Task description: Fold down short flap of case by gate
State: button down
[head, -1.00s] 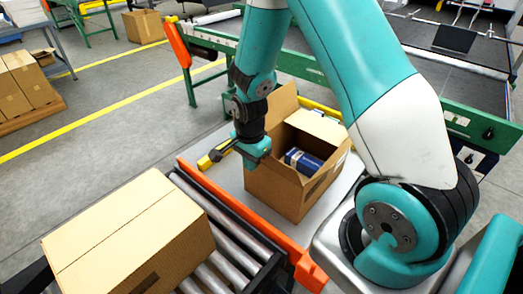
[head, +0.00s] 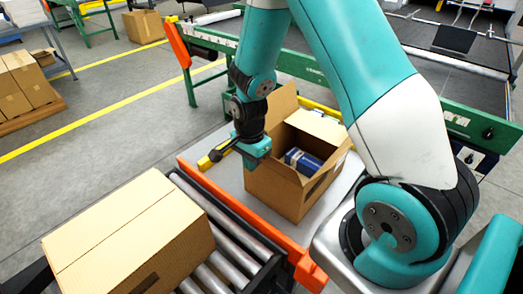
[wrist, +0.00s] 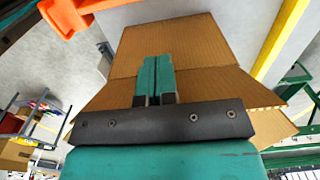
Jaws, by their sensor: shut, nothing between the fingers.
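The open case (head: 285,187) stands on a grey table, with a blue box (head: 303,161) inside. One flap (head: 284,101) stands up at the back and another flap (head: 318,124) shows at the far right side. My gripper (head: 259,151) is at the case's left side, by its upper edge. In the wrist view my gripper (wrist: 155,62) has its teal fingers together and empty, in front of brown cardboard (wrist: 195,45) of the case. Whether the fingers touch the cardboard cannot be told.
A closed carton (head: 130,235) sits on the roller conveyor (head: 215,225) at the front left. An orange rail (head: 240,215) runs between conveyor and table. A yellow bar (head: 214,156) lies left of the case. A green machine frame (head: 300,72) stands behind.

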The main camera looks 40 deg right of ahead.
jog(key=shift+d, duration=0.1)
jog(key=shift+w+d+p, duration=0.1)
jog(key=shift+w+d, duration=0.15)
jog(key=shift+d, duration=0.95)
jog(key=shift+w+d+p, duration=0.1)
jog(key=shift+w+d, duration=0.1)
jog(key=shift+d, duration=1)
jog(key=shift+w+d+p, duration=0.1)
jog(key=shift+w+d, duration=0.15)
jog(key=shift+d, duration=0.95)
